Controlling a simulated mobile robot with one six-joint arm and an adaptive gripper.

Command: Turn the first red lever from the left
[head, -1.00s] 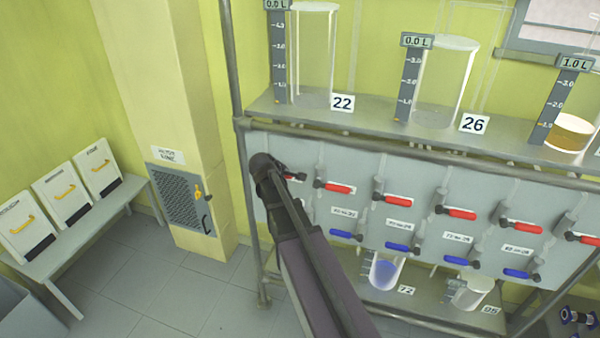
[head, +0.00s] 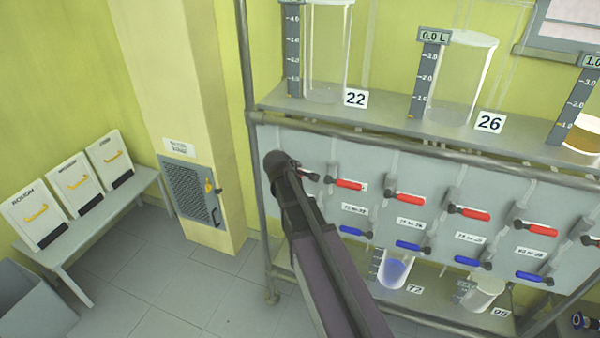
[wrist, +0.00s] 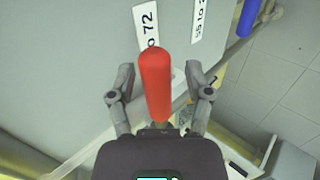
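In the wrist view a red lever (wrist: 155,80) lies between the two fingers of my gripper (wrist: 159,75). The fingers are spread, with a visible gap on each side of the lever. In the head view my arm reaches the left end of the grey valve panel, and the gripper is mostly hidden behind it. More red levers (head: 410,198) follow to the right in a row.
Blue levers (head: 352,231) form a lower row. Glass cylinders (head: 326,55) stand on the shelf (head: 390,126) above, and a beaker with blue liquid (head: 395,270) stands below. A bench (head: 95,225) with three boxes is at left. The floor (head: 185,285) left of the panel is clear.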

